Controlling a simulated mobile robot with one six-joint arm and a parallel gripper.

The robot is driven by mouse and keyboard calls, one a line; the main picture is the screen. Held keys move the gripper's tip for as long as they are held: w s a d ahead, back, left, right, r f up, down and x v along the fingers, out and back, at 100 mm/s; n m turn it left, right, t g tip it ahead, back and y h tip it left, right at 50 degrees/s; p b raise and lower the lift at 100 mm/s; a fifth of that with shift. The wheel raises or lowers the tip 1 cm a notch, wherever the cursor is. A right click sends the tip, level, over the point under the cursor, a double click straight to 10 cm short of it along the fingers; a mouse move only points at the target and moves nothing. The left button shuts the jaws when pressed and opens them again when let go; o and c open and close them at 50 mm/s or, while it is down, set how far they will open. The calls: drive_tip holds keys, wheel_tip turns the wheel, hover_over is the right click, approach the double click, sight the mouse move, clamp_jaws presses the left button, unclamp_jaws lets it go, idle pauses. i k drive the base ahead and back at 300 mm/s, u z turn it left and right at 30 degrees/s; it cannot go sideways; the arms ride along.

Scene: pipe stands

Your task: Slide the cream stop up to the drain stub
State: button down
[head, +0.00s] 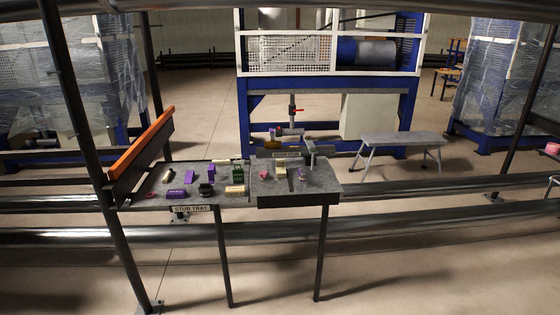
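A small cream piece (281,168), which looks like the cream stop, sits on the dark right-hand table (295,186). A grey pipe fitting (311,152) stands up near the back right of that table. It may be the drain stub, but it is too small to be sure. A gap of table top seems to lie between the two. My gripper does not show in the head view.
The tray marked STUB TRAY (150,200) adjoins on the left, holding several small purple, green, black and cream pieces. An orange-topped rail (141,142) rises at its left. A grey bench (402,139) stands behind right.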

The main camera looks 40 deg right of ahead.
sight(281, 173)
drive_tip(key=i, duration=0.95)
